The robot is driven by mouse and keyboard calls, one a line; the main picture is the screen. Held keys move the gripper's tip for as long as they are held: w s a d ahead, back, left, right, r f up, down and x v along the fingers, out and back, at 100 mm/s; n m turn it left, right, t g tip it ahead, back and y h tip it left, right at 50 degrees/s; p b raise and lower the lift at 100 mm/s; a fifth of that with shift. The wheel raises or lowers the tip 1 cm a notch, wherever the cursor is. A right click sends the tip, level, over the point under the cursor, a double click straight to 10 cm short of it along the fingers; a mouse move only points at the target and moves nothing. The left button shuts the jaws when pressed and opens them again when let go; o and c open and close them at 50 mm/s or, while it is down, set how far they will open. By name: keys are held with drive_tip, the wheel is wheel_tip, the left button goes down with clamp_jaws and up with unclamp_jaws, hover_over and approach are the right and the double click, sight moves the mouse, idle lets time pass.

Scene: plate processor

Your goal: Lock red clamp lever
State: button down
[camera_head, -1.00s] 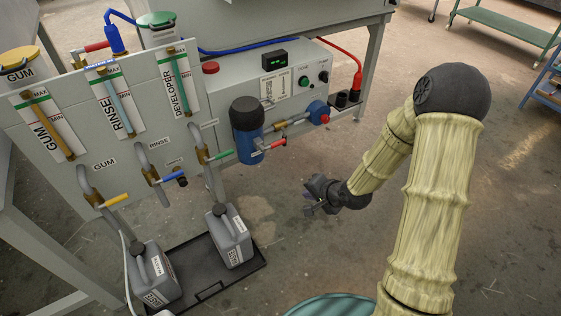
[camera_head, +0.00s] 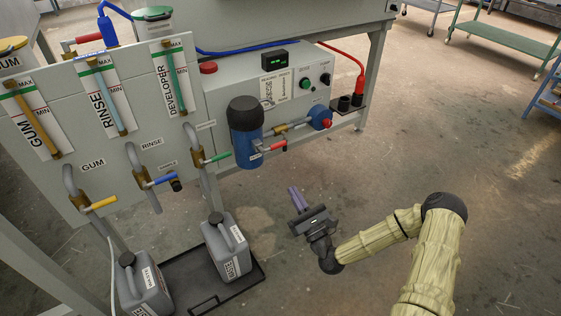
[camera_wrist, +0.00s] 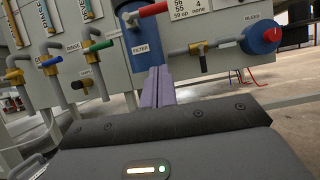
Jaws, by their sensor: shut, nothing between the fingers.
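A short red-handled lever (camera_head: 279,146) sticks out to the right of the blue filter housing (camera_head: 249,152), which has a black cap. In the wrist view a red lever (camera_wrist: 152,9) shows at the top, beside the blue housing labelled FILTER (camera_wrist: 143,45). Another red handle (camera_head: 88,38) sits on a pipe at the top left in the head view. No label marks either as the clamp lever. My gripper (camera_head: 296,193) is below and apart from the filter lever, its purple fingers pointing up towards the machine. The fingers (camera_wrist: 158,84) are shut and empty.
A blue bleed knob (camera_head: 320,117) with a red centre is right of the filter. Green (camera_head: 217,157), blue (camera_head: 163,180) and yellow (camera_head: 103,202) valve levers are to the left. Grey jugs (camera_head: 228,248) stand on a black tray (camera_head: 250,281). The floor around my arm is clear.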

sight(274, 146)
drive_tip(key=w+a+r+b, duration=0.4)
drive_tip(key=w+r+b, duration=0.1)
drive_tip(key=w+r, duration=0.2)
drive_tip(key=shift+a+r+b, duration=0.3)
drive_tip(key=shift+r+b, duration=0.05)
drive_tip(key=shift+r, duration=0.25)
